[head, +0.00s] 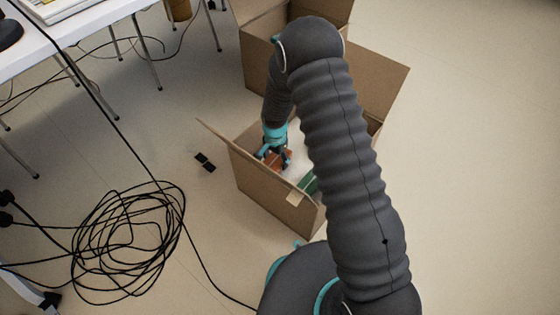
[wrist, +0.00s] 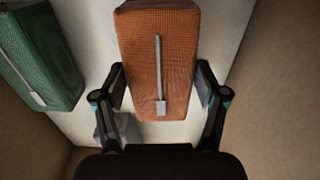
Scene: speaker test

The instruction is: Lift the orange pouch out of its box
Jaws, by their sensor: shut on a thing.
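The orange pouch (wrist: 158,62) has a grey zip down its middle and sits between my two fingers in the wrist view. My gripper (wrist: 160,88) is shut on it, one finger against each side. In the head view my gripper (head: 272,152) reaches down inside the open cardboard box (head: 262,182), and a small part of the orange pouch (head: 279,160) shows beside it. My arm hides much of the box's right side. I cannot tell whether the pouch touches the white box bottom (wrist: 232,25).
A green pouch (wrist: 38,50) lies left of the orange one, and a greyish item (wrist: 118,128) is below it. Another open box (head: 258,62) stands behind. Coiled black cable (head: 128,240) lies on the floor at left, near a white table (head: 60,42). Floor at right is clear.

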